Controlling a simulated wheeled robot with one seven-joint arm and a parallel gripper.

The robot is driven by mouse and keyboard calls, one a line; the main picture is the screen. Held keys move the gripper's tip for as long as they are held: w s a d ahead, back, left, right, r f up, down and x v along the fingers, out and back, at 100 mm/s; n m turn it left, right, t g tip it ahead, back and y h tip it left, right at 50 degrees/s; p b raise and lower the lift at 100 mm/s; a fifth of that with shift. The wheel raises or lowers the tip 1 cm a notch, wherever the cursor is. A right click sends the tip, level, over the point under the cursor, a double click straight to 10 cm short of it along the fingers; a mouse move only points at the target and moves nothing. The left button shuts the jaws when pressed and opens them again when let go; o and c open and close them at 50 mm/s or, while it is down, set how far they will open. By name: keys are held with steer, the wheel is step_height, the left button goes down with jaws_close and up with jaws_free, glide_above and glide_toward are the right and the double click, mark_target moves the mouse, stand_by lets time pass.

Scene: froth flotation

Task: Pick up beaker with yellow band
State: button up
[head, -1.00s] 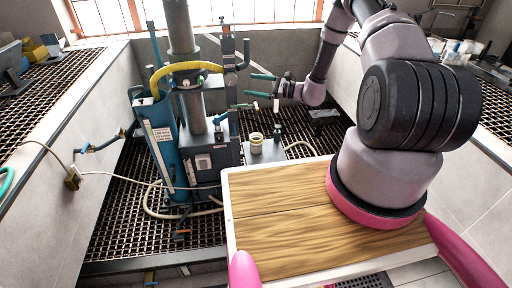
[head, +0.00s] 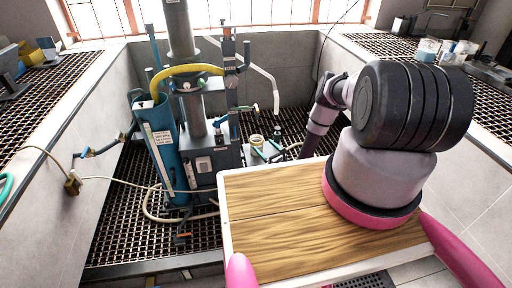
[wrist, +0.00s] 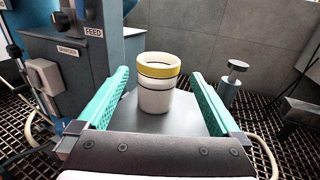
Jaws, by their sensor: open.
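The beaker with the yellow band (wrist: 157,85) is a white cup with a yellow ring near its rim and a thin dark line lower down. It stands upright on a grey plate (wrist: 185,121) beside the flotation machine. In the head view the beaker (head: 257,140) is small and partly behind my gripper. My gripper (head: 267,154) has green fingers and is low at the plate. In the wrist view my gripper (wrist: 160,95) is open, one finger on each side of the beaker, with visible gaps. The beaker appears between or just beyond the fingertips; I cannot tell exactly which.
The flotation machine (head: 200,160) with its blue column stands left of the beaker. A metal post with a round knob (wrist: 232,83) rises close to the right finger. A white bent pipe (head: 262,72) hangs above. A wooden-topped board (head: 275,208) lies in front.

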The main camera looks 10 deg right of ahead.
mark_target(260, 143)
steer(key=x, duration=0.7)
steer(key=shift+w+a+f, duration=0.1)
steer(key=shift+f, duration=0.1)
steer(key=c, duration=1.4)
